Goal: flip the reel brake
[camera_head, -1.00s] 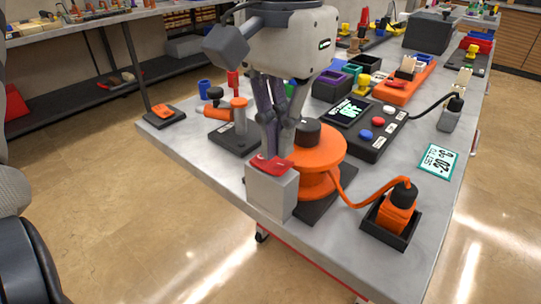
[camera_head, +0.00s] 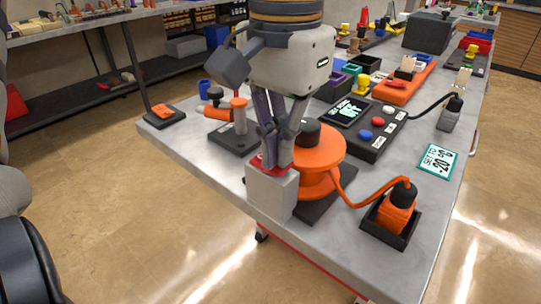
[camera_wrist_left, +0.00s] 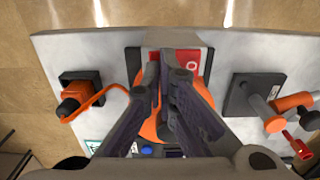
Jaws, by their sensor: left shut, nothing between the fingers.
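The reel brake is a red rocker (camera_head: 262,168) on top of a grey block (camera_head: 270,195) at the table's near edge. In the wrist view the red rocker (camera_wrist_left: 194,62) shows a white ring mark to the right of my fingertips. My left gripper (camera_head: 278,160) is shut and empty, pointing down, with its fingertips at the rocker; they hide part of it. I cannot tell whether they press on it. The orange reel (camera_head: 322,152) with a black hub stands just behind the block. My right gripper is not in view.
An orange cord runs from the reel to an orange plug (camera_head: 396,212) in a black tray at right. A black control box (camera_head: 378,143) with buttons stands behind. A handled device (camera_head: 239,122) stands left of the reel. The near right table surface is mostly clear.

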